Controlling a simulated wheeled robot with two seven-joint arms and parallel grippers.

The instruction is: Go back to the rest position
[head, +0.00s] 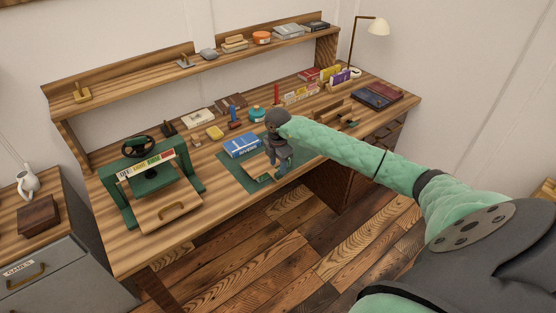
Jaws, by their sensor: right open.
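My right gripper (281,172) is at the end of the green padded arm that comes in from the lower right. It is over the green mat (234,172) near the desk's front edge, and it is open. A blue box or book (242,145) with lettering lies on the mat just left of the gripper. A small flat tan piece (265,178) lies by the fingertips; I cannot tell if they touch it. My left gripper is out of view.
The wooden desk (215,197) has a raised shelf (130,83) at the back. A green stand (118,203) with a drawer-like panel is at left. Books (376,95) and a lamp (379,27) are at right. A grey cabinet (45,275) stands at lower left. Floor in front is clear.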

